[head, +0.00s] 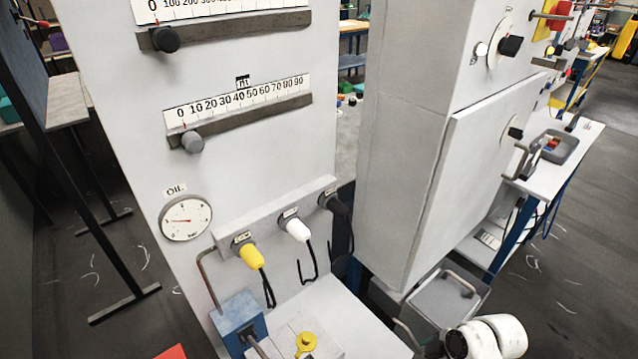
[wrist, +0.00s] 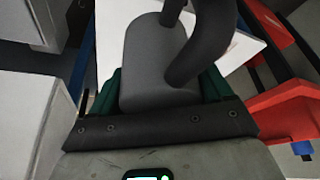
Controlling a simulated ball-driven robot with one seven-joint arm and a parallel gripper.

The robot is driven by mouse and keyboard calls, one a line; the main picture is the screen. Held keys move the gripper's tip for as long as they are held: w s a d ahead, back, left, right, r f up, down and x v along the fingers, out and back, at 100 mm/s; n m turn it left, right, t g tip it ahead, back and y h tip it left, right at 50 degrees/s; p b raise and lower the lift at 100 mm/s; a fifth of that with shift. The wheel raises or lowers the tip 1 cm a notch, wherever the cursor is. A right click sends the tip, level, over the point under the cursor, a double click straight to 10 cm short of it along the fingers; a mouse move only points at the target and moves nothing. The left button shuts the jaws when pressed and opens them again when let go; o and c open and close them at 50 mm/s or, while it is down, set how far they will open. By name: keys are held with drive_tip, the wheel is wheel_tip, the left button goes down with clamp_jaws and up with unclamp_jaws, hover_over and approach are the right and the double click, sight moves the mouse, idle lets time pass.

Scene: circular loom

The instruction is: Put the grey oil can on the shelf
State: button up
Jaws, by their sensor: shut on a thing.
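The grey oil can (wrist: 150,62) fills the upper middle of the wrist view, a grey cylinder with a thick dark curved handle or spout (wrist: 208,45) at its right. My gripper (wrist: 162,92) has green pads on both sides of the can and is shut on it. The can's lower end is hidden by the gripper body. A white flat surface (wrist: 245,42) shows behind the can; I cannot tell whether it is the shelf. In the head view a white part of my arm shows at the bottom right, but the gripper and can are out of sight.
A white machine panel (head: 125,120) carries sliders, an oil gauge (head: 186,217) and plugs. A tall white cabinet (head: 400,150) stands right of it, with a grey handled box (head: 440,305) below. A side table (head: 560,165) stands further right. A red bin (wrist: 285,115) is right in the wrist view.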

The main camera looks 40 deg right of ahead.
drive_tip(key=w+a+r+m+h, duration=0.1)
drive_tip(key=w+a+r+m, duration=0.1)
drive_tip(key=w+a, duration=0.7)
drive_tip(key=w+a+r+m+t+h, duration=0.1)
drive_tip(key=w+a+m, duration=0.3)
drive_tip(key=w+a, duration=0.5)
drive_tip(key=shift+w+a+r+m, duration=0.2)
drive_tip(key=shift+a+r+m, duration=0.1)
drive_tip(key=shift+a+r, duration=0.1)
